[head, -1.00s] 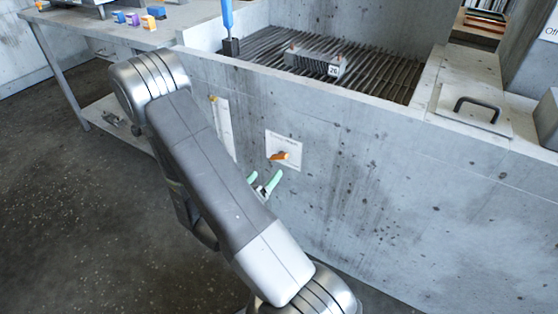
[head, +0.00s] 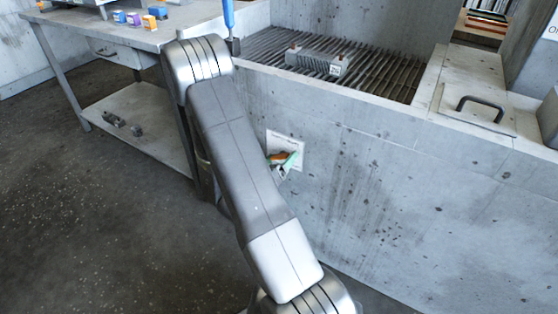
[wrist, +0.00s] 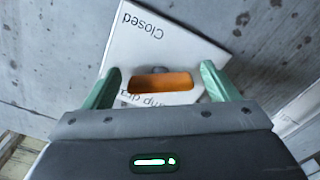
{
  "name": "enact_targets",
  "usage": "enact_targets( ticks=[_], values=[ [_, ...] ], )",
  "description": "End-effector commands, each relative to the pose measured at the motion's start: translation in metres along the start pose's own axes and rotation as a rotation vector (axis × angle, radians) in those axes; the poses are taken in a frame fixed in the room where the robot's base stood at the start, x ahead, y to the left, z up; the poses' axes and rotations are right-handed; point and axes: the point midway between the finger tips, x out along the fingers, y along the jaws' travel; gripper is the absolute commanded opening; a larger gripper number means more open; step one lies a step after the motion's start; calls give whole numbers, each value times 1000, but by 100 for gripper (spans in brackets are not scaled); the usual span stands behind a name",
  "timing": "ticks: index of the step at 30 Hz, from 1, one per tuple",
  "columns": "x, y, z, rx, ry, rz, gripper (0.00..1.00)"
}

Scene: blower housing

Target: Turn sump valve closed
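The sump valve is an orange handle (head: 278,158) on a white label plate (head: 293,139) on the front of the concrete wall. In the wrist view the orange handle (wrist: 160,83) lies crosswise between the green fingertips. The plate (wrist: 143,40) there appears upside down, with "Closed" readable above the handle and "...mp dra..." partly hidden below. My gripper (head: 283,164) is at the plate in the head view; in the wrist view my gripper (wrist: 165,85) is open, one finger on each side of the handle, with gaps showing. Contact cannot be seen.
A concrete basin wall (head: 370,180) carries the plate. A slatted grate (head: 385,75) with a finned block (head: 318,62) lies above it. A metal table (head: 110,35) stands at the left. The floor at lower left is clear.

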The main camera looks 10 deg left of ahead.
Motion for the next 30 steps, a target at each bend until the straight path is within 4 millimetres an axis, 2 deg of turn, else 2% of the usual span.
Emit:
enact_targets(
  ticks=[1,6,17,30],
  values=[
    [0,0,0,0,0,0,70],
    [0,0,0,0,0,0,39],
    [0,-2,2,67,0,0,39],
    [0,-4,3,365,0,1,39]
  ],
)
